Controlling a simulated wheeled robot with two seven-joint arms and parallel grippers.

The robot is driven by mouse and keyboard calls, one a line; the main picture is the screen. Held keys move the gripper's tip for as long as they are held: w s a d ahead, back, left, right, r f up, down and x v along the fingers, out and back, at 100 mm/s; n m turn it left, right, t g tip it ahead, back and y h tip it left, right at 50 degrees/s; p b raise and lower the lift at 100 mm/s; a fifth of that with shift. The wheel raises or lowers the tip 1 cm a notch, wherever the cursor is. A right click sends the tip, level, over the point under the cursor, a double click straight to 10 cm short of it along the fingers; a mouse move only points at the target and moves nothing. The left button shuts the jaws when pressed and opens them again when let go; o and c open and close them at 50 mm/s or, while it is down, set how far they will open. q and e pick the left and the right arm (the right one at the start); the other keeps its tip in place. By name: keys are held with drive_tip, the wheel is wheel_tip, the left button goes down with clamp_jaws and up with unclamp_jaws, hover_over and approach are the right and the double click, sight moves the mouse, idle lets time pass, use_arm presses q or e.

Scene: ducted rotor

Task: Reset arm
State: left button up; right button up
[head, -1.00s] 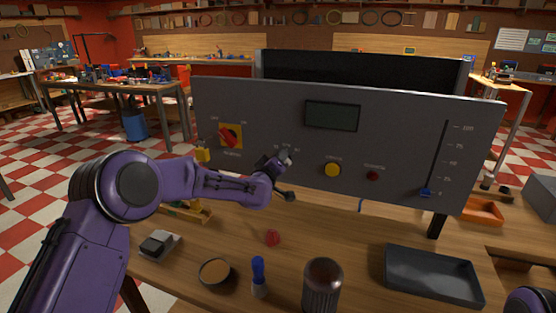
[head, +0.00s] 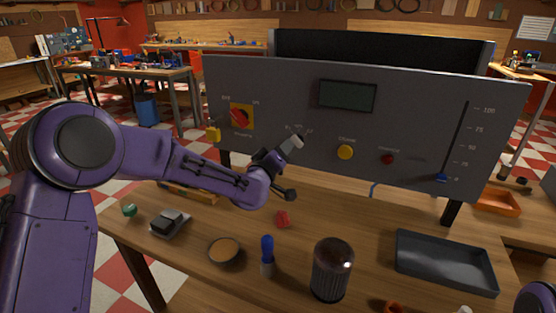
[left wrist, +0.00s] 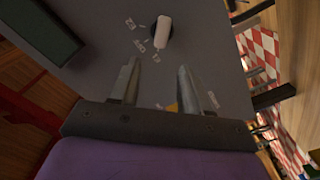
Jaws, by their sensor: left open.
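A grey control panel (head: 430,135) stands upright on the wooden table. It carries a red rotary switch (head: 239,117) on a yellow plate, a dark display (head: 347,96), a yellow button (head: 345,152), a dark red round part (head: 388,159) and a slider with a blue knob (head: 441,178) near 0. My left gripper (head: 291,146) is in front of the panel, below some small dial labels. In the left wrist view its two fingers (left wrist: 159,64) are open and apart with nothing between them. A white dial knob (left wrist: 163,31) lies beyond the fingertips. My right gripper is out of view.
On the table are a grey tray (head: 447,262), a dark ribbed cylinder (head: 331,270), a blue-handled tool (head: 267,250), a round bowl (head: 224,251), a small red piece (head: 282,219) and a black-and-grey block (head: 169,222). An orange bin (head: 497,202) is at right.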

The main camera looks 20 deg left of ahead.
use_arm(q)
drive_tip(key=shift+s, duration=1.2)
drive_tip(key=shift+r, duration=0.1)
